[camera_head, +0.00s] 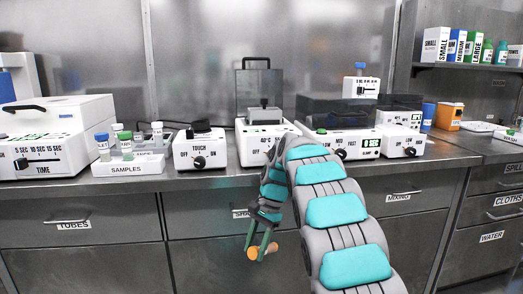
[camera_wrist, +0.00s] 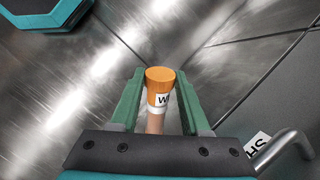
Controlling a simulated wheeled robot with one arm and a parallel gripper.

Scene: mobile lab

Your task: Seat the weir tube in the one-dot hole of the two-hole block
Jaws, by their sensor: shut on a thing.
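My gripper (camera_head: 262,245) hangs low in front of the drawers, below the counter edge. Its green fingers (camera_wrist: 158,84) are shut on an orange-capped tube (camera_wrist: 159,76), whose white label shows a "W" before it is cut off from view. The cap points away from the wrist, and the lower tube is partly hidden by the gripper body. The tube's orange cap also shows in the head view (camera_head: 253,253). A small grey block (camera_head: 264,115) sits on the white 40°C unit (camera_head: 253,146) at the back centre; its holes and dots are too small to tell.
A samples rack (camera_head: 127,165) with several capped tubes stands left of the touch mixer (camera_head: 200,150). A timer box (camera_head: 55,137) is far left, and a dark-lidded machine (camera_head: 338,140) is right. Closed drawers with handles (camera_head: 67,219) line the front. A metal handle (camera_wrist: 292,148) is near my gripper.

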